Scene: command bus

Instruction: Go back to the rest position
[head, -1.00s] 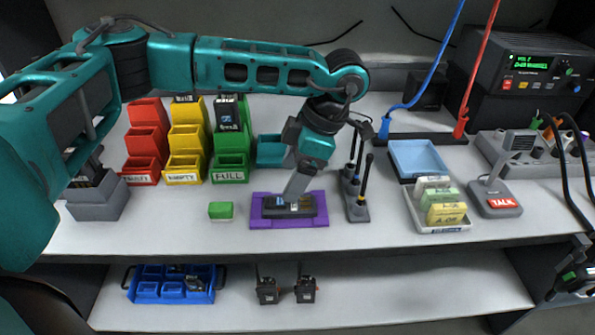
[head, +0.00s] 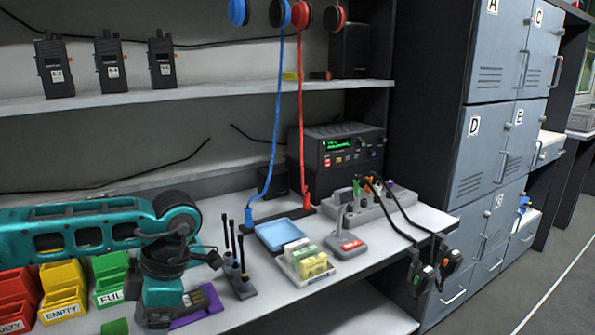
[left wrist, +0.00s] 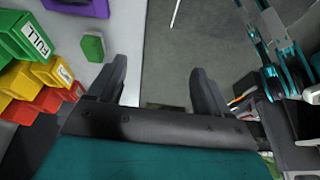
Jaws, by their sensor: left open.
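My left gripper (left wrist: 161,85) is open and empty in the left wrist view, with grey floor and the worktop's edge visible between and beyond its fingers. In the head view my left arm (head: 85,230) reaches in from the left, and its wrist hides part of the purple holder (head: 205,312). A dark item (head: 202,296) lies in the holder, partly hidden. The holder also shows at the top of the left wrist view (left wrist: 78,6), apart from the fingers. My right gripper is in neither view.
A green block (left wrist: 93,47) lies on the worktop near the left fingers. Red (head: 17,290), yellow (head: 63,285) and green bins (head: 108,270) stand at left. Antennas (head: 238,268), a blue tray (head: 283,234) and a talk microphone (head: 345,235) stand to the right. Grey lockers (head: 490,150) rise beyond.

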